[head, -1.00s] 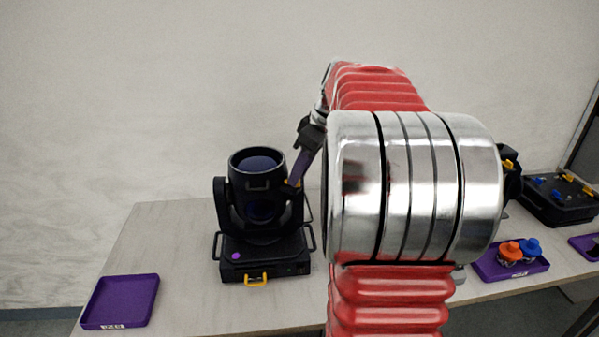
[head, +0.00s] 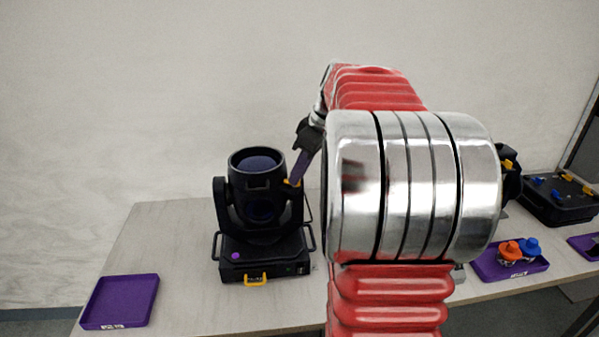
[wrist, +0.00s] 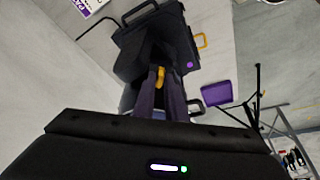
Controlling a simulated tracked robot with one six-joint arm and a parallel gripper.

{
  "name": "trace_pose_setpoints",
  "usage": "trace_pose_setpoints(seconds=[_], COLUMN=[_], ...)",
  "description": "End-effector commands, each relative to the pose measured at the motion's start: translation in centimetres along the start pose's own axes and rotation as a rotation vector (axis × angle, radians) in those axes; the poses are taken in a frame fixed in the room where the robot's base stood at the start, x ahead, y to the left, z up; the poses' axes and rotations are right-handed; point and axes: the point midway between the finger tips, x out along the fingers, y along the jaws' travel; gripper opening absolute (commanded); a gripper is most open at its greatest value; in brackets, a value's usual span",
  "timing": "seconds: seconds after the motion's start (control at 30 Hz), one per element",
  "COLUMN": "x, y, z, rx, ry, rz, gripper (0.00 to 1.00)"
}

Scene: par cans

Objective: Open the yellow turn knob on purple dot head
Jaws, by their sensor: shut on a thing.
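The purple dot head is a black moving-head light (head: 262,215) on the table, with a purple dot (head: 236,256) on the front of its base. The dot also shows in the wrist view (wrist: 190,66). The yellow turn knob (head: 292,183) is on the right side of the head, and it shows in the wrist view (wrist: 160,77) between the fingers. My gripper (head: 296,179) reaches down from the upper right and is shut on the knob. Its purple fingers (wrist: 161,92) hide part of the knob. The knob's exact turn angle is hard to tell.
An empty purple tray (head: 121,300) lies at the table's left. Another purple tray (head: 490,271) at the right holds an orange and a blue knobbed part (head: 510,251). A black case (head: 560,200) stands at the far right. Bare table (head: 190,300) lies beside the light.

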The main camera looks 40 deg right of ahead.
Motion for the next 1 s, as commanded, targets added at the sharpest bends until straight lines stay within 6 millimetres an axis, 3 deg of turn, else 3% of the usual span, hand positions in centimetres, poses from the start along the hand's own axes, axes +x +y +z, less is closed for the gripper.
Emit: trace_pose_setpoints(seconds=[0.43,1.0], x=[-0.05,0.15], y=[-0.26,-0.78], z=[-0.04,-0.16], rx=[0.114,0.501], ry=[0.0,-0.002], rz=[0.048,0.208], gripper=[0.0,0.0])
